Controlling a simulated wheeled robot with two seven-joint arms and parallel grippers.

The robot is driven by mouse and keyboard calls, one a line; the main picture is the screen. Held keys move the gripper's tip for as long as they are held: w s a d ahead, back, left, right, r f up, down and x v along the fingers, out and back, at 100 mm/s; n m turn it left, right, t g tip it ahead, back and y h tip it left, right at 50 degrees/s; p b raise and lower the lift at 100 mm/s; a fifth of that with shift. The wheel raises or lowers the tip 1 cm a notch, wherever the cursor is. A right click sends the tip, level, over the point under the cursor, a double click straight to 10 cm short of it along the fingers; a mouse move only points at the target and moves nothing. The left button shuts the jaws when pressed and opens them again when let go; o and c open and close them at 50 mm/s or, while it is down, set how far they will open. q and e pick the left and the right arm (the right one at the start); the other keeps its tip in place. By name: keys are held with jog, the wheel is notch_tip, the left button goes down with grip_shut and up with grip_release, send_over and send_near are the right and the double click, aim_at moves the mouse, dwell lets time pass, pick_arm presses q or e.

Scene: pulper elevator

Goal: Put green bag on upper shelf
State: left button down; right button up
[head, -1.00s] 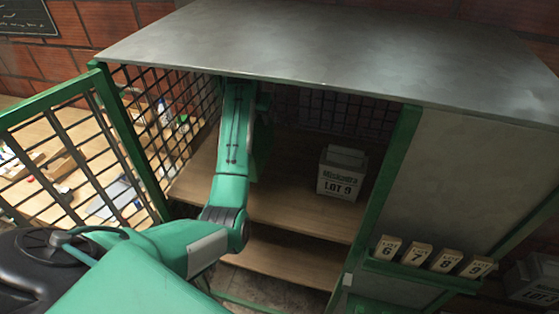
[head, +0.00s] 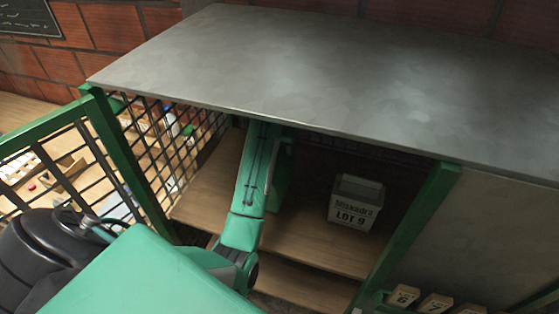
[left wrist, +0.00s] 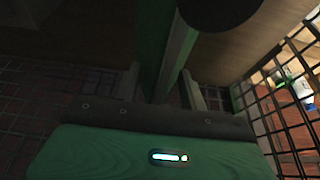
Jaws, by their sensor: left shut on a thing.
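My left arm reaches under the grey top into the caged cabinet in the head view. Its far end and fingers are in dark shade there. In the left wrist view my left gripper (left wrist: 160,88) has its two fingers close around a narrow green thing (left wrist: 168,60), which I take to be the green bag; it is dark and mostly edge-on, so its full shape is hidden. The upper shelf (head: 300,238) is a wooden board inside the cabinet, below the arm's far end. My right gripper is not in view.
A grey LOT 9 box (head: 355,202) stands on the upper shelf, right of my arm. A lower board (head: 300,285) lies beneath. Wire mesh (head: 165,150) and a green post (head: 405,235) bound the cabinet. The metal top (head: 330,80) overhangs. Number blocks (head: 402,297) sit at lower right.

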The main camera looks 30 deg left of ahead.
pick_arm(q)
jog(key=f+p, duration=0.1)
jog(key=f, duration=0.4)
jog(key=shift+w+a+p, duration=0.15)
jog(key=shift+w+p, duration=0.05)
jog(key=shift+p, duration=0.2)
jog(key=shift+f, duration=0.25)
jog(key=c, duration=0.8)
grip_release()
jog(key=shift+f, duration=0.15)
jog(key=shift+o, duration=0.2)
jog(key=shift+s, duration=0.1)
jog(key=shift+r, duration=0.2)
